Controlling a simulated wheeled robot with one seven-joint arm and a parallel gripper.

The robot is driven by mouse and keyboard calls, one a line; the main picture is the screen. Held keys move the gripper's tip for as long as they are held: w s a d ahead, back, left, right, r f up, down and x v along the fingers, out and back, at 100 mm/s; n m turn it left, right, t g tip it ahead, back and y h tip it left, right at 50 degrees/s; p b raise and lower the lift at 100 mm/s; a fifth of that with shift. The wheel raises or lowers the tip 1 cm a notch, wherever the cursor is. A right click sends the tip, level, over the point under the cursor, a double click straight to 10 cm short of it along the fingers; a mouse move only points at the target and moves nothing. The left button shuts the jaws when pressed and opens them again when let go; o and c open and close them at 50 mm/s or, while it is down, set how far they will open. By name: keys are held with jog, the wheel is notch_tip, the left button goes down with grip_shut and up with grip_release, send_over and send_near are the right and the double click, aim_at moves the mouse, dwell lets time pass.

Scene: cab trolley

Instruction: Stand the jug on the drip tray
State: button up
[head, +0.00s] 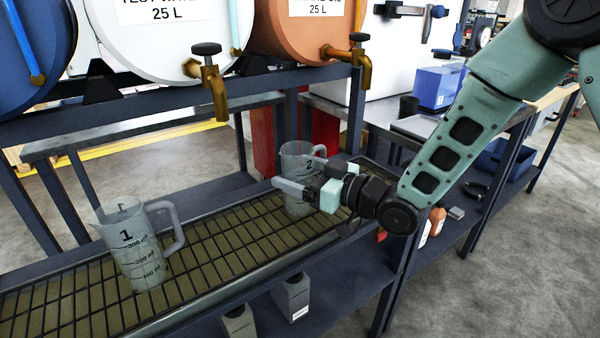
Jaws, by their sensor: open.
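A clear grey jug marked 2 (295,158) stands upright on the grated drip tray (210,228), towards its far right end. A second clear jug, marked 1 with a measuring scale (140,262), stands upright on the same tray at the left. My gripper (298,174) is at jug 2, reaching in from the right with open jaws. One pale finger shows in front of the jug and the other to its right. The fingers and wrist hide part of jug 2, and I cannot tell whether they touch it.
Drums with brass taps (212,85) hang over the tray, one tap above the middle. Grey bottles (292,297) stand on the shelf below. A bench with a blue box (437,87) is at the right. The tray between the jugs is clear.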

jog(key=shift+r, duration=0.1)
jog(key=shift+d, duration=0.15)
jog(key=v, duration=1.2)
jog(key=s+f+m+g+h, duration=0.2)
jog(key=s+f+g+h, duration=0.3)
jog(key=h, duration=0.5)
jog(key=s+d+r+m+g+h, duration=0.1)
jog(key=s+g+h, duration=0.1)
jog(key=s, duration=0.7)
jog(key=s+d+r+g+h, duration=0.2)
jog(key=s, duration=0.8)
jog(key=shift+s+m+g, duration=0.15)
jog(key=shift+m+g, duration=0.25)
jog(key=shift+r, duration=0.1)
notch_tip(320, 180, up, 13)
jog(key=p, duration=1.2)
jog(key=shift+p, duration=0.4)
